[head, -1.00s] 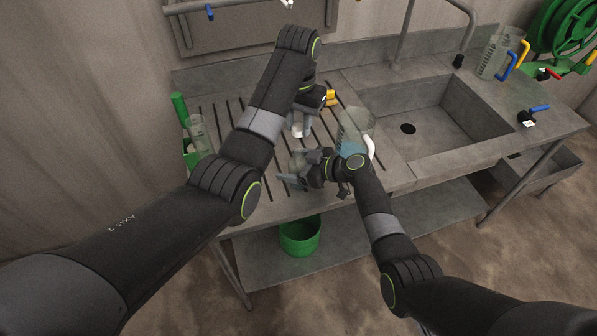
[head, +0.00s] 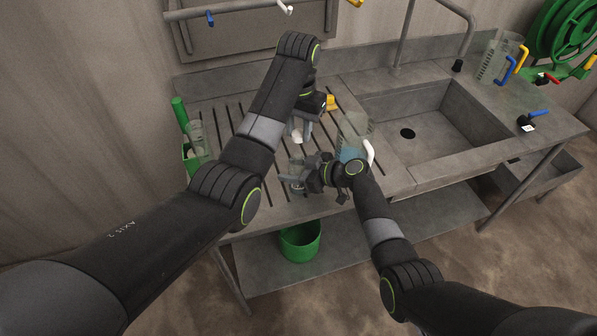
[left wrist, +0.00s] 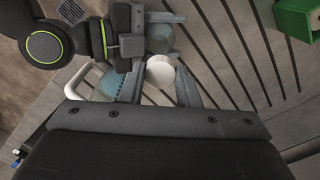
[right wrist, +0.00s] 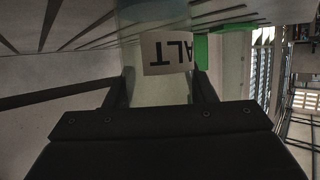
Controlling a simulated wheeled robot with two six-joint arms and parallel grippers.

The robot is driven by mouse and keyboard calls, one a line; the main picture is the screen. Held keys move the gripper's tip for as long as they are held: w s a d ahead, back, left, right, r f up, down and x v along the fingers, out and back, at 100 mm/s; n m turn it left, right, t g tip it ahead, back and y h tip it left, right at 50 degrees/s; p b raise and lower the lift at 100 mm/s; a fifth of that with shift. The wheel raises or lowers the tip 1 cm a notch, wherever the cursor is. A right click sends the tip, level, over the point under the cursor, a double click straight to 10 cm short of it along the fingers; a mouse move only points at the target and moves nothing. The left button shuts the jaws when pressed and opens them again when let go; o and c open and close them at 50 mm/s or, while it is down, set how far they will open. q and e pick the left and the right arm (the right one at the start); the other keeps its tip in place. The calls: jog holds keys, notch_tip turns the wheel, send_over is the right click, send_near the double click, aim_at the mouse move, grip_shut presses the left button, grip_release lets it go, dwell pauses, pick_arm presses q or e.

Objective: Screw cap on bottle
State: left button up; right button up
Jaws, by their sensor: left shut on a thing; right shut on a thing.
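The white cap (left wrist: 160,72) is between the fingers of my left gripper (left wrist: 158,88), which is shut on it; the cap also shows small in the head view (head: 297,136). The clear bottle (right wrist: 150,88) is between the fingers of my right gripper (right wrist: 163,92), which is shut on it. The bottle's white label (right wrist: 167,53) shows dark letters upside down. In the head view the bottle (head: 296,175) is over the ribbed drainboard, below and nearer than the cap. The cap and bottle look apart there. The bottle's mouth is hard to make out.
A clear jug (head: 352,140) with blue liquid and a white handle stands right beside my right gripper. The sink basin (head: 440,118) lies farther right. A green caddy (head: 190,156) with a clear vessel is at left. A green bucket (head: 300,240) sits below.

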pick_arm(q)
send_over(298, 158)
jog(key=shift+w+f, duration=0.1)
jog(key=shift+f, duration=2.3)
jog(key=shift+f, duration=0.9)
